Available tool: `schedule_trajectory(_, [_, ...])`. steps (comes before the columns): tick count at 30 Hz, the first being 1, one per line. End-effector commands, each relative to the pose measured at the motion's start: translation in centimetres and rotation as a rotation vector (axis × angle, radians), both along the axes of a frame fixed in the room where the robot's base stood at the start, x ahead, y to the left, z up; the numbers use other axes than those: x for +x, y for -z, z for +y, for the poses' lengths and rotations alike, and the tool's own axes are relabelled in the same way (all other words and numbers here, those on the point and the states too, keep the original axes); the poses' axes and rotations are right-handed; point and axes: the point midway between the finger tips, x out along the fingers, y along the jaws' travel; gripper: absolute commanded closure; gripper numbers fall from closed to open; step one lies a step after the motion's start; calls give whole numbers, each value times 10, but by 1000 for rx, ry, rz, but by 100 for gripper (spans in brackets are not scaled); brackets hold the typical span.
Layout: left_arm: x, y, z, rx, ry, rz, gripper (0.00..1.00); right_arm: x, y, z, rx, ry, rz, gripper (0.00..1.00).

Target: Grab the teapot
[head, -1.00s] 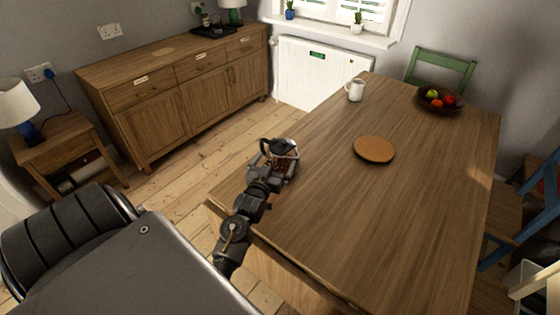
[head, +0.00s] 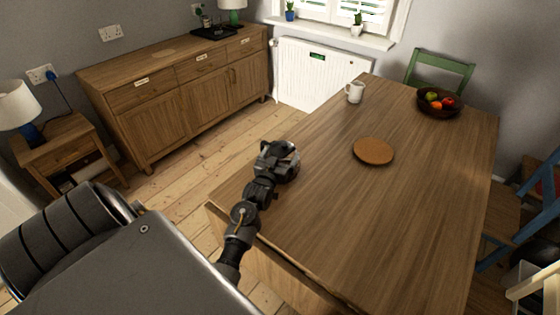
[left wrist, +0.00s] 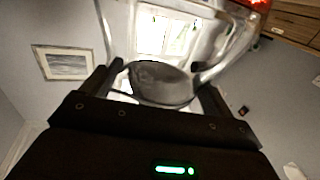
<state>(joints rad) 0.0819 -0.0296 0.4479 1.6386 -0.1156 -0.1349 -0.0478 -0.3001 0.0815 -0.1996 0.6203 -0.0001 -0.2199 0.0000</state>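The teapot has clear glass and a dark oval part (left wrist: 162,83), seen close up in the left wrist view between the two fingers. Its glass curves spread above and to the right, with a red patch at the top edge. In the head view my left gripper (head: 277,158) is over the near left part of the table and mostly hides the teapot. In the left wrist view the left gripper's fingers (left wrist: 163,90) stand wide apart on either side of the dark part, with thin gaps; contact is unclear. My right gripper is not in view.
The wooden table (head: 400,215) holds a round cork mat (head: 373,150), a white mug (head: 355,91) and a fruit bowl (head: 439,103). The tabletop between them is clear. A sideboard (head: 180,100) stands to the left, and a green chair (head: 440,67) is behind.

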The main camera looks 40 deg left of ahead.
Motion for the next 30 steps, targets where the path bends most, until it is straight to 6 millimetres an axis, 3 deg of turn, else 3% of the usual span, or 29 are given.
schedule_trajectory(1, [0,0,0,0,-1,1,39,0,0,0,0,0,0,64])
schedule_trajectory(12, [0,-2,0,2,-1,-5,84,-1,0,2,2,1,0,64])
schedule_trajectory(30, [0,-14,1,3,-1,-6,84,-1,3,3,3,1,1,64])
